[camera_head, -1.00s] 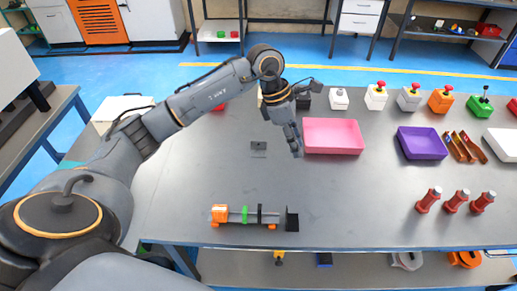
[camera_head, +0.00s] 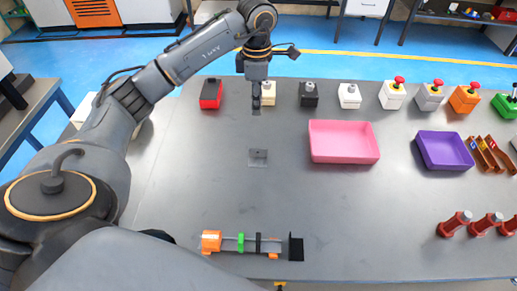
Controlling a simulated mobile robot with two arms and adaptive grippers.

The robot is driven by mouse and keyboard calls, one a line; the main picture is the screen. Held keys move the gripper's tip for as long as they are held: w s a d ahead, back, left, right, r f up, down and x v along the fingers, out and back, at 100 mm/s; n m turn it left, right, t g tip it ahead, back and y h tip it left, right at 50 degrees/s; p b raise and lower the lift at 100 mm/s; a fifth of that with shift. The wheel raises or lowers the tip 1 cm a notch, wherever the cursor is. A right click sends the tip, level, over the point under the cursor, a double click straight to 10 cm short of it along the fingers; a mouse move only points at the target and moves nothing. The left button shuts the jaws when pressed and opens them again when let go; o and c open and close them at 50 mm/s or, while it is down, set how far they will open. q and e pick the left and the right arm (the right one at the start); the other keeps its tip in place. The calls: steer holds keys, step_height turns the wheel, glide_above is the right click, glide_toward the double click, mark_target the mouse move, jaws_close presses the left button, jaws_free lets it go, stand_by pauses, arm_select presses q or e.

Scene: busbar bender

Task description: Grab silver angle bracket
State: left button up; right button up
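The silver angle bracket (camera_head: 258,158) is a small grey piece on the grey table (camera_head: 210,190), left of the pink tray. It stands clear of other objects. My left gripper (camera_head: 256,106) points down on the far side of the bracket, apart from it in the picture. Its fingers show as one narrow dark shape, so I cannot tell whether they are open or shut. My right gripper is not in view.
A pink tray (camera_head: 343,142) and a purple tray (camera_head: 445,150) stand to the right. A red box (camera_head: 211,94) and several button boxes line the back. An orange-ended fixture (camera_head: 211,241) lies at the front. The table around the bracket is clear.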

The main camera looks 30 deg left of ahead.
arm_select(q)
steer(key=b, duration=0.6)
glide_above(258, 149)
step_height(258, 149, down, 6)
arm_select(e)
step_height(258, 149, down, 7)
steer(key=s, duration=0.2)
arm_select(q)
step_height(258, 149, down, 8)
steer(key=shift+a+r+p, duration=0.1)
steer(key=shift+a+p, duration=0.05)
steer(key=shift+p, duration=0.85)
steer(key=shift+f, duration=0.55)
steer(key=shift+f+p, duration=0.35)
step_height(258, 149, down, 4)
steer(key=shift+f+p, duration=0.1)
steer(key=shift+p, duration=0.7)
steer(key=shift+f, duration=0.15)
steer(key=shift+c, duration=0.2)
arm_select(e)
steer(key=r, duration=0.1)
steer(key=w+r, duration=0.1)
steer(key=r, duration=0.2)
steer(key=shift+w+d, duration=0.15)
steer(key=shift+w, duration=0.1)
arm_select(q)
jaws_close()
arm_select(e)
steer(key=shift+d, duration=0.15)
